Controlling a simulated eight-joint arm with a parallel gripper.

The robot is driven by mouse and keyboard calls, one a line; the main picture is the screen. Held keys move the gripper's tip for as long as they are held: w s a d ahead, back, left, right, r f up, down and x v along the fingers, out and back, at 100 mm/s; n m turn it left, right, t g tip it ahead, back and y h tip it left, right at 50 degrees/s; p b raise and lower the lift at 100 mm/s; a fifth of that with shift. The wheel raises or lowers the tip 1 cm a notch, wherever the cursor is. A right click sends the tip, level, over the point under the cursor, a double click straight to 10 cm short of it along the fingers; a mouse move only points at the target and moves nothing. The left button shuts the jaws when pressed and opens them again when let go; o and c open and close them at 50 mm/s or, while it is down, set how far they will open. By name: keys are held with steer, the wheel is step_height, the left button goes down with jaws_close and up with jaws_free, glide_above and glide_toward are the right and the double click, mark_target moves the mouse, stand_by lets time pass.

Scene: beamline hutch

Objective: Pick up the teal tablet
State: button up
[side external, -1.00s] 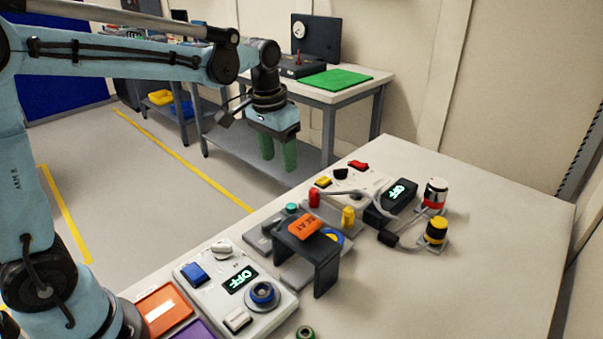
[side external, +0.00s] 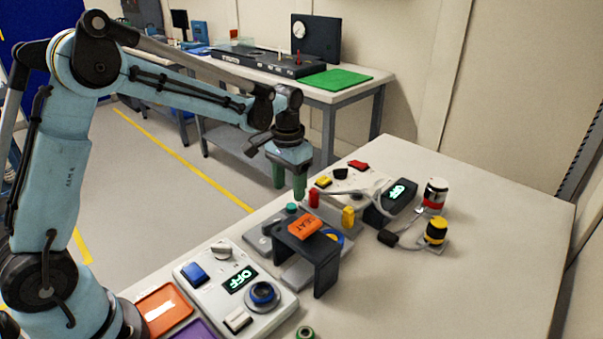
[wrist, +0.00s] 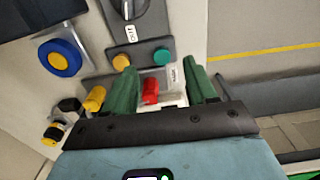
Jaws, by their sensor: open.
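The teal tablet (side external: 291,208) is a small round disc on a dark grey plate, just behind the black bridge with the orange block. In the wrist view the tablet (wrist: 162,57) lies beside a yellow-orange disc, a little beyond my fingertips. My gripper (side external: 288,192) points down with its green fingers apart, above and close to the tablet at the table's left edge. In the wrist view my gripper (wrist: 158,68) is open, with nothing held. A red peg (wrist: 150,91) shows between the fingers there.
The black bridge (side external: 322,266) carries an orange block (side external: 305,227). A yellow peg (side external: 348,217) and red peg (side external: 313,198) stand close by. A control panel (side external: 203,293) with an OFF display is in front. Cables run to a black box (side external: 390,203). The table's right side is clear.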

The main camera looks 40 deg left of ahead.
mark_target(290, 206)
step_height(290, 206, down, 5)
steer(key=shift+w+a+f, duration=0.1)
steer(key=shift+w, duration=0.05)
jaws_close()
step_height(290, 206, up, 10)
stand_by(1.0)
